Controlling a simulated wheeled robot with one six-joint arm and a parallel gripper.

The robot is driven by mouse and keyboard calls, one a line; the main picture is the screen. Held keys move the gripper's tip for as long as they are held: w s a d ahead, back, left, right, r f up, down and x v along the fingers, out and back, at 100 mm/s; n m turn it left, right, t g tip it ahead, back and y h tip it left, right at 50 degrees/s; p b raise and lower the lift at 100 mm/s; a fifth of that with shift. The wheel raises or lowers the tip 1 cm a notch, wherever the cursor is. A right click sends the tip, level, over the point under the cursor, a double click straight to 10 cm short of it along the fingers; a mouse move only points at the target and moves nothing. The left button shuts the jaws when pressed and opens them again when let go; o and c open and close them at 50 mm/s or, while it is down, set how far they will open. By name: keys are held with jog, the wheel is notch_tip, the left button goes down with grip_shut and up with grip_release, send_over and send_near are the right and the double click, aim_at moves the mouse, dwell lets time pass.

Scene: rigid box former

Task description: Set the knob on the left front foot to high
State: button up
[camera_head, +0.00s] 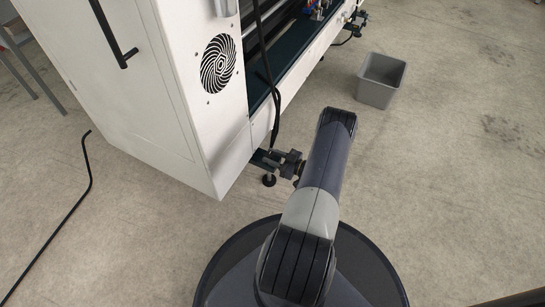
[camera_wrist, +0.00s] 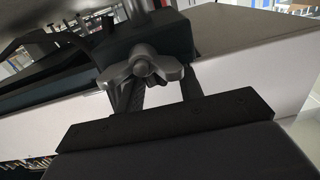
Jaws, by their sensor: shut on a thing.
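The knob (camera_wrist: 142,67) is a grey winged hand knob with a round hub in the wrist view. It sits at the dark edge of the machine. My gripper (camera_wrist: 155,82) is shut on the knob, its dark fingers reaching up to it from below. In the head view my gripper (camera_head: 291,163) is at the foot bracket by the lower corner of the white cabinet. The front foot (camera_head: 269,180) shows there as a small dark pad on the floor. The knob cannot be told apart from the gripper in the head view, and its setting cannot be read.
The white machine cabinet (camera_head: 150,110) with a round vent stands close on the left. A black cable (camera_head: 274,110) hangs just above my gripper. A grey bin (camera_head: 381,80) stands to the right. The floor on the right is mostly clear.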

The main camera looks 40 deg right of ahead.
jog(key=o, duration=1)
jog(key=shift+s, duration=0.1)
jog(key=p+v, duration=0.2)
jog(key=v, duration=0.8)
jog(key=shift+s+d, duration=0.1)
jog(key=shift+s, duration=0.2)
jog(key=b+x, duration=0.2)
jog(key=x, duration=0.8)
jog(key=shift+w+f, duration=0.1)
jog(key=shift+w, duration=0.2)
jog(key=shift+w+h, duration=0.1)
jog(key=shift+h, duration=0.2)
